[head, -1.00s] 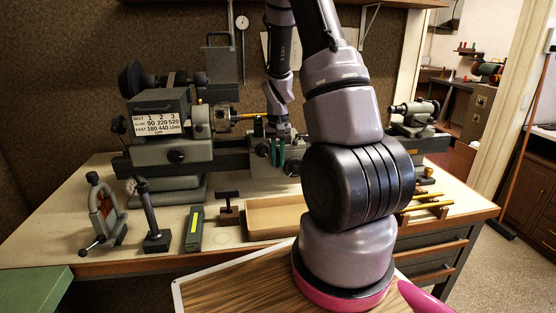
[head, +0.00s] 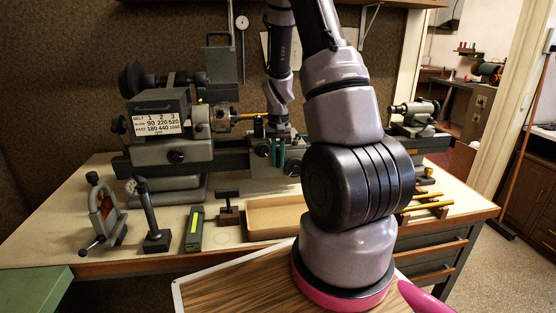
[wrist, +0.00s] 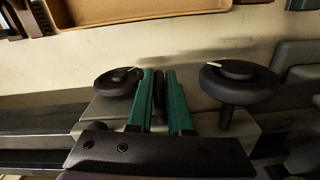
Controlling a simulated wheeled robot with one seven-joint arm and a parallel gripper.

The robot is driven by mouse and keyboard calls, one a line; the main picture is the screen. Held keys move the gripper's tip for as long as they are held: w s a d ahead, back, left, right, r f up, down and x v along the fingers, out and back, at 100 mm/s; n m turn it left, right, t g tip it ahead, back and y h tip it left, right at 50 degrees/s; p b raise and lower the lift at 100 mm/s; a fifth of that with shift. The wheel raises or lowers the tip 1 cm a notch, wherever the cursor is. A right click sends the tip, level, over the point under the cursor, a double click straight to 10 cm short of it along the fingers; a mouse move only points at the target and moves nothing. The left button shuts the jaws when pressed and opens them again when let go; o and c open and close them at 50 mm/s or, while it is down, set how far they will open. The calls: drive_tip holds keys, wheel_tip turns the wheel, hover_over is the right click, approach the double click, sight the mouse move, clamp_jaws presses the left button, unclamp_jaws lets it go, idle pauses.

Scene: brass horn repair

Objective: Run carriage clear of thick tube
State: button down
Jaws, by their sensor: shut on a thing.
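The lathe carriage (head: 290,143) sits on the bed just right of the chuck (head: 222,117). A brass tube (head: 247,116) sticks out right from the chuck. Its right end meets the dark post on the carriage in the picture, and I cannot tell whether they touch. My gripper (head: 278,155) is at the carriage front, its green fingers pointing down. In the wrist view my gripper (wrist: 160,92) is shut on a dark upright handle (wrist: 159,88), between two black handwheels (wrist: 118,82) (wrist: 238,78). Most of the handle is hidden by the fingers.
The headstock (head: 160,125) stands left and the tailstock (head: 412,115) right. In front lie a wooden tray (head: 275,233), a green-yellow box (head: 194,230), a dial gauge stand (head: 152,220) and a clamp-like tool (head: 103,210). More brass tubes (head: 428,208) lie at right, partly behind my arm.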

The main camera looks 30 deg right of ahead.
drive_tip(key=shift+d, duration=0.1)
drive_tip(key=s+d, duration=0.3)
drive_tip(key=d, duration=0.7)
drive_tip(key=s+d, duration=0.3)
drive_tip(key=d, duration=0.8)
drive_tip(key=s+d, duration=0.3)
drive_tip(key=d, duration=0.8)
drive_tip(key=shift+s+d, duration=0.2)
drive_tip(key=c, duration=0.9)
unclamp_jaws()
drive_tip(key=shift+a, duration=0.1)
drive_tip(key=shift+r, duration=0.1)
wheel_tip(320, 180, up, 11)
drive_tip(key=shift+f, duration=0.15)
